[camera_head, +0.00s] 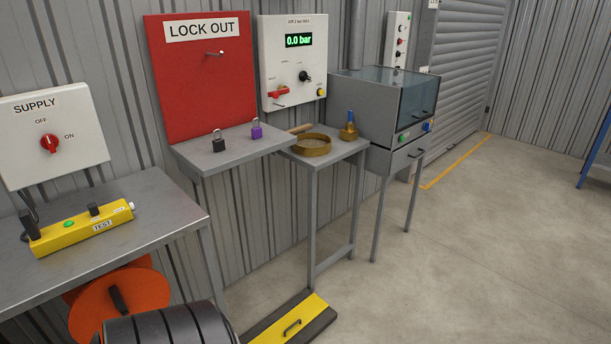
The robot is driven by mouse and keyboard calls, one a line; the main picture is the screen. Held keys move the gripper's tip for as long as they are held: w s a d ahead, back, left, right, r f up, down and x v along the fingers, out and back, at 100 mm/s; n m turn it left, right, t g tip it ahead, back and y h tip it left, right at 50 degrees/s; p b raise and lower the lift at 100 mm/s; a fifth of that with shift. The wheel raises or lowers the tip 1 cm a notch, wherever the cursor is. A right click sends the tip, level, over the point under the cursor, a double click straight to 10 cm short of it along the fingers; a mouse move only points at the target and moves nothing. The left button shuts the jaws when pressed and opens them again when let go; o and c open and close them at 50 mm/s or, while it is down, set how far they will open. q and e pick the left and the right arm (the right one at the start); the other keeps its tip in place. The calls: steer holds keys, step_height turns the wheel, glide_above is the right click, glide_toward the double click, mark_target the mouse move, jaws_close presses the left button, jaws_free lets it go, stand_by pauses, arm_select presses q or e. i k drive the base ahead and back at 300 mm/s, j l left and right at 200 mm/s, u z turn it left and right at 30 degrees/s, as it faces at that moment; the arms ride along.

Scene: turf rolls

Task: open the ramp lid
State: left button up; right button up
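The ramp lid (292,326) is a yellow plate with a dark bar handle (292,327) on top. It lies on a low dark ramp (324,322) on the floor at the bottom of the head view. The lid looks flat and closed on the ramp. The bottom edge of the picture cuts off part of the ramp.
An orange reel (88,316) stands under the left bench (160,205). A shelf with two padlocks and a small table (327,158) with a brass dish (311,146) stand behind the ramp. The concrete floor (470,260) to the right is clear.

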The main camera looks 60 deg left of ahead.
mark_target(288, 326)
steer(key=i+u, duration=0.75)
steer(key=i+l+u, duration=0.15)
steer(key=i+u, duration=0.25)
steer(key=k, duration=0.05)
